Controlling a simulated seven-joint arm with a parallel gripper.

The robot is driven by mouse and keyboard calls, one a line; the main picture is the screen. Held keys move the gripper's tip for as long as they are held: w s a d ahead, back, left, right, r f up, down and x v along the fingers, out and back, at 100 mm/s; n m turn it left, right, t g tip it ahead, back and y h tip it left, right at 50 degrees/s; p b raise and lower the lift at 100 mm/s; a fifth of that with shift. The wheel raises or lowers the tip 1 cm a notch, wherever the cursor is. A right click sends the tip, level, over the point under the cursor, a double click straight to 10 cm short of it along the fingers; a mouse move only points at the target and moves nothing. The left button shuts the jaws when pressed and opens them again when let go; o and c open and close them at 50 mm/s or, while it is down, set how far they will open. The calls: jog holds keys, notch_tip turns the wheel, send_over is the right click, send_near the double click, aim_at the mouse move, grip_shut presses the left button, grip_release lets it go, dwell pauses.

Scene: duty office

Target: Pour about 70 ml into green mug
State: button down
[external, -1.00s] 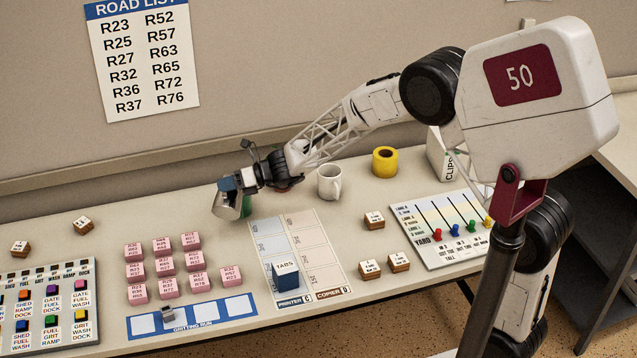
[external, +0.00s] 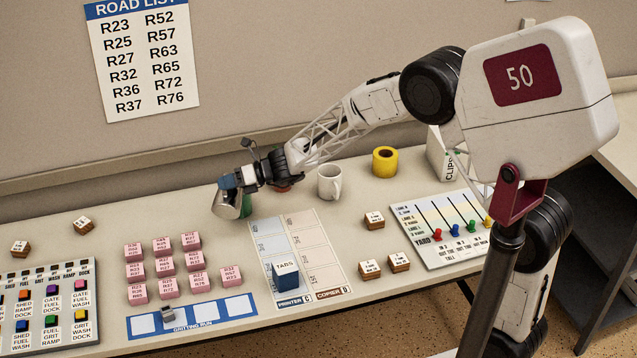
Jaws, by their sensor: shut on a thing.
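My gripper (external: 236,182) is at the left end of my arm, above the back middle of the table. It is shut on a metal jug (external: 228,205), which is tilted with its mouth toward the lower left. A green mug (external: 246,208) is mostly hidden behind the jug; only a small green part shows at the jug's right side. I cannot see any liquid or how full either vessel is.
Pink blocks (external: 163,267) stand in front, left of a printer and copier sheet (external: 315,250) with a blue block (external: 285,275). A yard board (external: 440,228) lies to the right.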

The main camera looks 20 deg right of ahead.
aim_at(225, 200)
jog(key=shift+w+d+r+m, duration=0.25)
jog(key=shift+w+r+m, duration=0.05)
jog(key=shift+w, duration=0.25)
jog(key=shift+w+d+r+m, duration=0.25)
jog(key=shift+w+m, duration=0.05)
jog(key=shift+w, duration=0.2)
dwell(1.1)
jog(key=shift+s, duration=0.1)
jog(key=shift+s+a+f+n, duration=0.3)
jog(key=shift+s+f+n, duration=0.1)
jog(key=shift+s, duration=0.2)
jog(key=shift+s+a+f+n, duration=0.3)
jog(key=shift+s+f+n, duration=0.1)
jog(key=shift+s, duration=0.2)
jog(key=shift+s+a+f+n+t+h, duration=0.2)
jog(key=shift+s+f+n+t+h, duration=0.1)
jog(key=shift+s+f+n+h, duration=0.15)
jog(key=shift+n, duration=0.25)
jog(key=shift+s+a, duration=0.1)
jog(key=shift+s, duration=0.1)
jog(key=shift+s+a+n, duration=0.1)
jog(key=shift+s+n, duration=0.05)
jog(key=shift+n, duration=0.25)
jog(key=shift+s+f+t, duration=0.15)
jog(key=shift+f+t, duration=0.25)
jog(key=shift+a+f+n, duration=0.1)
jog(key=shift+f+n, duration=0.05)
jog(key=shift+n, duration=0.25)
